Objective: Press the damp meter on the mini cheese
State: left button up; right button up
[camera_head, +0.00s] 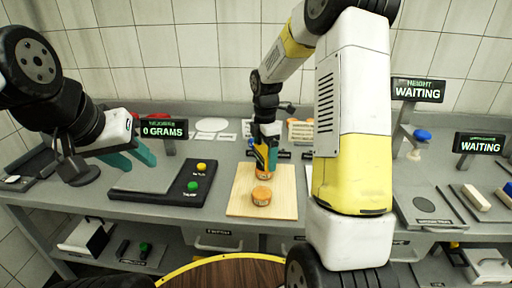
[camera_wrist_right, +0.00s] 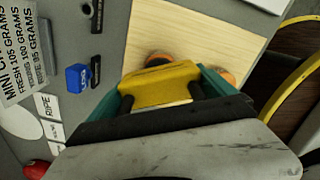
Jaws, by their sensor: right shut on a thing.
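My right gripper (camera_head: 267,158) is shut on the yellow damp meter, which shows between the teal fingers in the wrist view (camera_wrist_right: 160,88). It is over the wooden board (camera_head: 240,207). One orange mini cheese (camera_head: 264,174) is right below the gripper, partly hidden by it; I cannot tell whether the meter touches it. A second mini cheese (camera_head: 261,195) sits nearer the front of the board. Both cheeses show partly behind the meter in the wrist view. My left gripper (camera_head: 132,160) is open and empty, left of the scale plate.
A scale (camera_head: 150,177) with yellow and green buttons stands left of the board, its display (camera_head: 163,130) reading 0 GRAMS. Two displays (camera_head: 417,91) (camera_head: 481,143) at the right read WAITING. A blue block (camera_wrist_right: 77,78) and a printed card (camera_wrist_right: 25,55) lie near the board.

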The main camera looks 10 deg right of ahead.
aim_at(263, 155)
jog(key=shift+f, duration=0.1)
jog(key=shift+r, duration=4.05)
jog(key=m, duration=0.1)
jog(key=f+m, duration=0.1)
jog(key=m, duration=0.3)
jog(key=shift+s+a+f, duration=0.1)
jog(key=shift+s+f, duration=0.25)
jog(key=m, duration=0.1)
jog(key=f+m, duration=0.1)
jog(key=m, duration=0.2)
jog(key=shift+s+a+f+m, duration=0.1)
jog(key=shift+s+f+m, duration=0.05)
jog(key=shift+s+m, duration=0.15)
jog(key=m, duration=0.2)
jog(key=f+m, duration=0.1)
jog(key=m, duration=0.3)
jog(key=shift+s+a+f, duration=0.15)
jog(key=shift+s+f, duration=0.25)
jog(key=m, duration=0.3)
jog(key=f+m, duration=0.1)
jog(key=shift+s+a+f, duration=0.1)
jog(key=shift+s, duration=0.25)
jog(key=shift+a+m, duration=0.1)
jog(key=shift+m, duration=0.3)
